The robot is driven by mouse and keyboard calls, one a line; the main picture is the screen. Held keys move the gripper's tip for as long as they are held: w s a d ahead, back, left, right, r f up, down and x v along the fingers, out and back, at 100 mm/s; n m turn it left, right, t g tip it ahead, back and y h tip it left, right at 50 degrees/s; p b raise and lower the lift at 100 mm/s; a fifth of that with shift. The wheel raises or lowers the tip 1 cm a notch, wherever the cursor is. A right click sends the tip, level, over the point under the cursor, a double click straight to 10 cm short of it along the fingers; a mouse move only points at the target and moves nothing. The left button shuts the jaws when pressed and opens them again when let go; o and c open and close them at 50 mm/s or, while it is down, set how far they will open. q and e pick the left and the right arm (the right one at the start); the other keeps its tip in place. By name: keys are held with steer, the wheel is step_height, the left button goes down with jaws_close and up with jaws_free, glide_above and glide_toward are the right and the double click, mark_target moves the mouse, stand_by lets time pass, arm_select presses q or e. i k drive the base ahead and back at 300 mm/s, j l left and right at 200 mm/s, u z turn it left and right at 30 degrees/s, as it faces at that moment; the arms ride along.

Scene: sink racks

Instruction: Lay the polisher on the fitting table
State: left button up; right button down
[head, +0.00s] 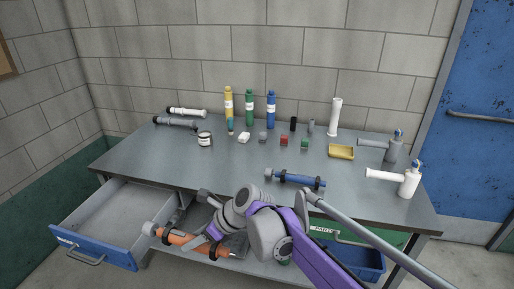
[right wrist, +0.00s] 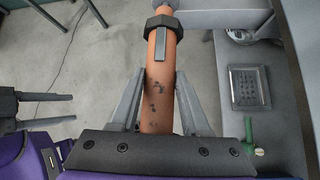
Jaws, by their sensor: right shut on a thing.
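An orange cylindrical tool (head: 184,239), which I take to be the polisher, has dark collars and a grey end. My right gripper (head: 212,232) is shut on its body and holds it in front of the grey fitting table (head: 225,178), near the open drawer. In the right wrist view the orange body (right wrist: 160,95) lies between the two fingers (right wrist: 160,105), with dark scuffs on it. Two dark prongs at the left of that view look like my left gripper (right wrist: 72,108), apart with nothing between them. The head view does not show it.
A blue tool (head: 295,180) lies near the table's front edge. Bottles (head: 249,108), small blocks, a yellow tray (head: 341,151) and white fittings (head: 409,183) stand further back and right. The table's front left is clear. An open drawer (head: 100,225) juts out below.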

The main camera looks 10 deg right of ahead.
mark_target(205, 165)
steer(key=i, duration=1.7)
